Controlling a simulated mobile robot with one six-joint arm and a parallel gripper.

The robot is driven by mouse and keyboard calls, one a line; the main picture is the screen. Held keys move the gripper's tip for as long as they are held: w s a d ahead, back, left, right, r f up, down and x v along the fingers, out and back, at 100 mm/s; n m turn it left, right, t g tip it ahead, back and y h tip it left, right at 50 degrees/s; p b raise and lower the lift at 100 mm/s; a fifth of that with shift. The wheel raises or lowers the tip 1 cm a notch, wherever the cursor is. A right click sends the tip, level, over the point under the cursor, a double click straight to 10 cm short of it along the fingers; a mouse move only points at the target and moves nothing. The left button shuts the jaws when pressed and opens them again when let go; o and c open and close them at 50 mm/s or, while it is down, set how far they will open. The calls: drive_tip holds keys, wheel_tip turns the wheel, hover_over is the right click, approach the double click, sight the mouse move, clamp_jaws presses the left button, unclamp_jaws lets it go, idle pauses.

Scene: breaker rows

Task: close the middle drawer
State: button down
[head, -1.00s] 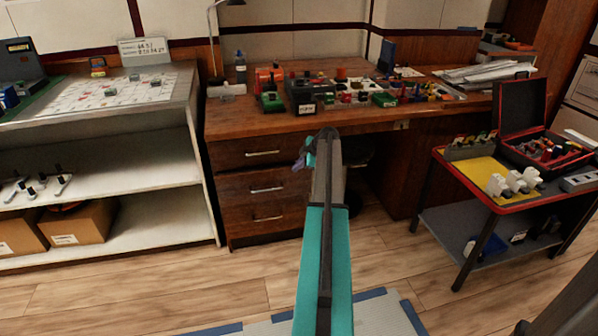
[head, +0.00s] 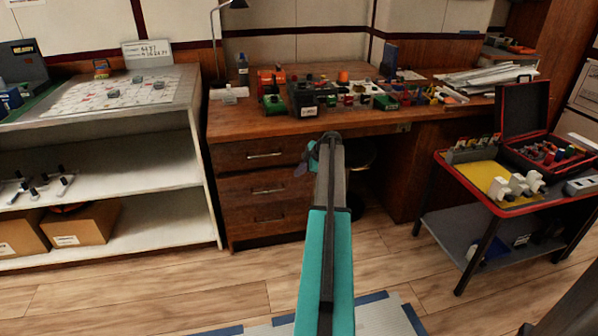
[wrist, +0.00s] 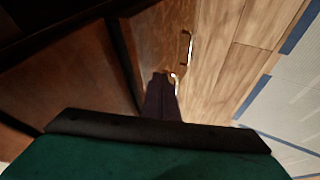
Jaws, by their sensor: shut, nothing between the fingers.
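The wooden desk (head: 400,118) has three stacked drawers on its left side. The middle drawer (head: 240,186) has a pale bar handle and looks flush or nearly flush with the others; a small gap cannot be told. My gripper (head: 301,169) is just right of the drawer fronts, partly hidden behind my arm. In the wrist view my dark fingers (wrist: 163,88) are shut and empty, pointing along a brown wood front. A metal handle (wrist: 187,46) shows beyond the fingertips. Whether the fingers touch the wood cannot be told.
A white shelf unit (head: 150,163) stands left of the desk. A red-edged cart (head: 470,190) with an open case stands to the right. Coloured parts crowd the desktop. The wood floor (head: 170,280) in front is clear, with a taped mat (head: 375,312) near me.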

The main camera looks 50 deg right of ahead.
drive_tip(key=s+a+v, duration=0.1)
drive_tip(key=v, duration=1)
drive_tip(key=shift+f+p, duration=0.4)
drive_tip(key=shift+w, duration=0.1)
